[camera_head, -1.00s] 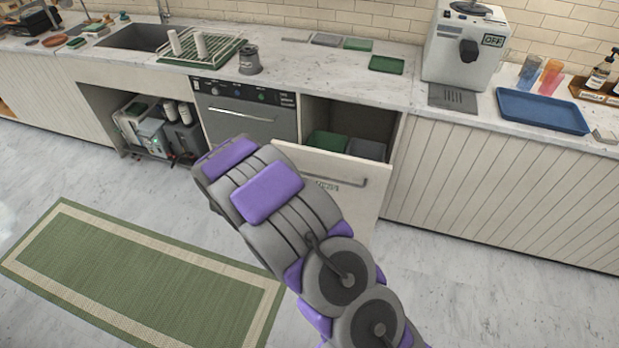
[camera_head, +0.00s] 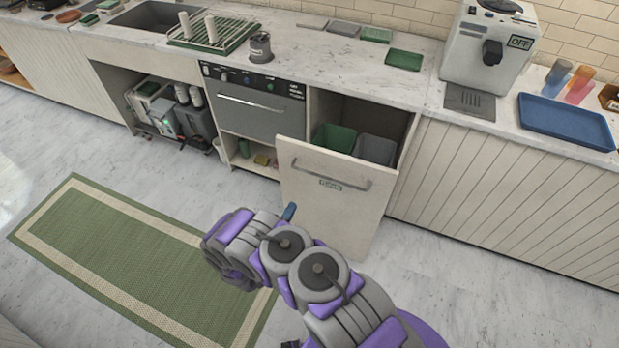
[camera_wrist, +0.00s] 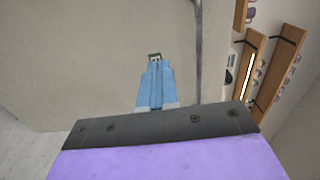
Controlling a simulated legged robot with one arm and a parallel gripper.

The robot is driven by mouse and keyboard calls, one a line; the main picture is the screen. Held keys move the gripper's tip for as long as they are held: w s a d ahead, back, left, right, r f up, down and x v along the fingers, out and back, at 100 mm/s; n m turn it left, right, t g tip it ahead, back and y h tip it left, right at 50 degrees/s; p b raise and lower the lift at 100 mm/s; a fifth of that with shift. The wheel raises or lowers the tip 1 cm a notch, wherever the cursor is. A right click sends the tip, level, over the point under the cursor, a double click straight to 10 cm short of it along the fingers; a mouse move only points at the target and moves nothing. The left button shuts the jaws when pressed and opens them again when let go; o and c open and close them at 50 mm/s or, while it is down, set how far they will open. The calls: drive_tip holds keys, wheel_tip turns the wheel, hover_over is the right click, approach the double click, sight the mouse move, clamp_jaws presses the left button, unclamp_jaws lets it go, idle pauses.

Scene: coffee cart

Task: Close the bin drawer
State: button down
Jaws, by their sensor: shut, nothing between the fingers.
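The bin drawer is pulled out of the counter. Its cream front panel (camera_head: 325,212) stands away from the cabinet opening and has a grey bar handle (camera_head: 330,181) across its upper part. A green bin (camera_head: 334,138) and a grey bin (camera_head: 376,148) sit behind the panel. My gripper (camera_head: 290,211) is low in front of the panel's left side. In the wrist view its blue fingers (camera_wrist: 155,84) are together and empty, pointing at the plain panel (camera_wrist: 90,60). The handle (camera_wrist: 198,50) runs to their right. Whether the fingertips touch the panel is unclear.
A dishwasher-like unit (camera_head: 255,118) and a low open shelf are left of the drawer. Slatted cabinet fronts (camera_head: 500,195) are to the right. A green mat (camera_head: 140,260) lies on the floor at left. The floor right of my arm is clear.

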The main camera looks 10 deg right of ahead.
drive_tip(key=b, duration=0.5)
approach(311, 176)
drive_tip(key=x, duration=0.5)
drive_tip(key=shift+w+d+r, duration=0.2)
drive_tip(key=shift+w+d, duration=0.25)
drive_tip(key=shift+w, duration=0.4)
